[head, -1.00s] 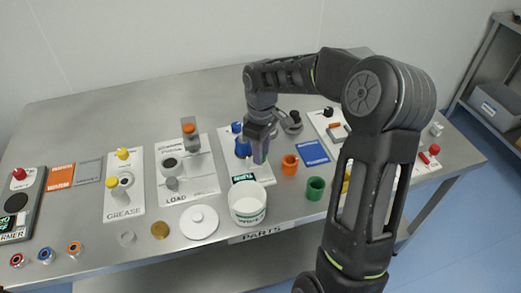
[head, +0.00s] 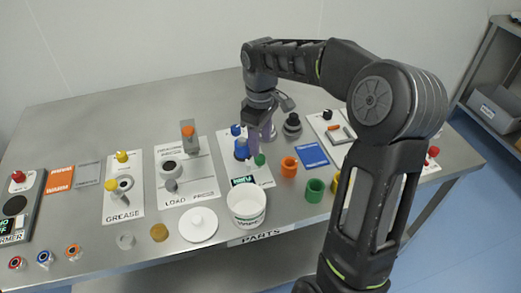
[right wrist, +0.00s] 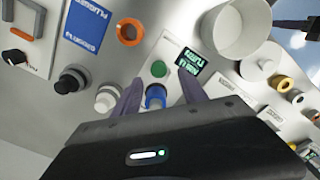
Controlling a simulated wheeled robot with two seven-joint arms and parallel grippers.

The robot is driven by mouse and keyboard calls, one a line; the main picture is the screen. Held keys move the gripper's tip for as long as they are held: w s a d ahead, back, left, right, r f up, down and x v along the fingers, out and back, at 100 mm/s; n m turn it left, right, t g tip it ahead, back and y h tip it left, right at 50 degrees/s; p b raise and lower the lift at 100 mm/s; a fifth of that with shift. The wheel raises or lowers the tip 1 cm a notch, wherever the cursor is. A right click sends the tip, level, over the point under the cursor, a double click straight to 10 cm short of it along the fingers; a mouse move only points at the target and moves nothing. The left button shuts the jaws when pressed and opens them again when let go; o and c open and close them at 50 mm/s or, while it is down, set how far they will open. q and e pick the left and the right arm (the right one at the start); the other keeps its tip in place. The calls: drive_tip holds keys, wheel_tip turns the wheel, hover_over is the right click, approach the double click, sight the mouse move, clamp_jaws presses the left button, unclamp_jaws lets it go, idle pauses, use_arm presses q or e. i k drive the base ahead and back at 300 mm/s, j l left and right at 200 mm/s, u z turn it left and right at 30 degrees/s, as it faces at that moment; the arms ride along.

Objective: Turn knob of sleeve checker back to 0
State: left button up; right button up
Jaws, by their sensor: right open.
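The panel with the blue parts (head: 263,178), which I take for the sleeve checker, lies flat on the table. It carries a tall blue part (head: 241,149), a smaller blue piece (head: 236,130) behind it, a green button (head: 259,159) and a small display with green text (head: 243,181). My right gripper (head: 259,132) is open over the panel, beside the tall blue part. In the right wrist view its fingers (right wrist: 161,83) spread around the green button (right wrist: 159,68) and a blue part (right wrist: 155,95). Contact cannot be told. The display text (right wrist: 191,61) is too small to read surely.
A white cup (head: 247,207) stands in front of the panel. An orange ring (head: 289,166), a green ring (head: 315,190) and a blue card (head: 310,155) lie to its right. A dark knob (head: 292,124) stands behind. The load press panel (head: 199,190) lies to its left.

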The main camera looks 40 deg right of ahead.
sight(236, 129)
drive_tip(key=k, duration=1)
